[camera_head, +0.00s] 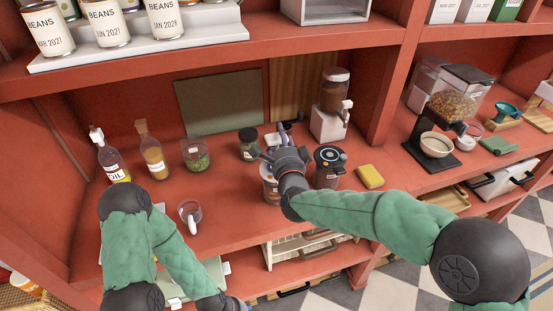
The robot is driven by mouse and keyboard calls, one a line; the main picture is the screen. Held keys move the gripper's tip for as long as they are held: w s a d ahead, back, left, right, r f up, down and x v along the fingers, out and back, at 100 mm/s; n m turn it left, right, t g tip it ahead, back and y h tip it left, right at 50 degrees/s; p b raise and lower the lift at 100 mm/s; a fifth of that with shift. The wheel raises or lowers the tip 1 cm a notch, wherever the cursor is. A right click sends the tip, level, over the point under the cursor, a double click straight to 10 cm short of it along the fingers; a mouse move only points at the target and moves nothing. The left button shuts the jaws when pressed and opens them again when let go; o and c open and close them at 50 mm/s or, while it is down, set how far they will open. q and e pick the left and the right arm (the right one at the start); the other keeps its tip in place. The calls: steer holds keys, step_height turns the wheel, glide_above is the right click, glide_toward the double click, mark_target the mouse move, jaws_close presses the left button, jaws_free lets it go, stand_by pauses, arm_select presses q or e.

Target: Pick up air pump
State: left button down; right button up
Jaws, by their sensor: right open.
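My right gripper (282,149) is open and reaches over the middle of the red counter, pointing toward the back. It is above a canister (270,188) with a pale label, partly hidden by my wrist. A small dark object (286,126) shows just behind the fingers; it may be the air pump, but it is too small and covered to tell. A clear canister with a black lid (328,163) stands just right of the gripper. My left gripper (236,304) is low at the bottom edge, mostly cut off, and its jaws are unclear.
An oil bottle (110,160), a second bottle (152,155), jars (196,156) and a glass mug (190,214) stand left. A dispenser (331,108) is behind; a yellow sponge (370,177) and a grinder (444,115) are right. A shelf with bean cans (104,22) overhangs the counter.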

jaws_close()
stand_by(0.4)
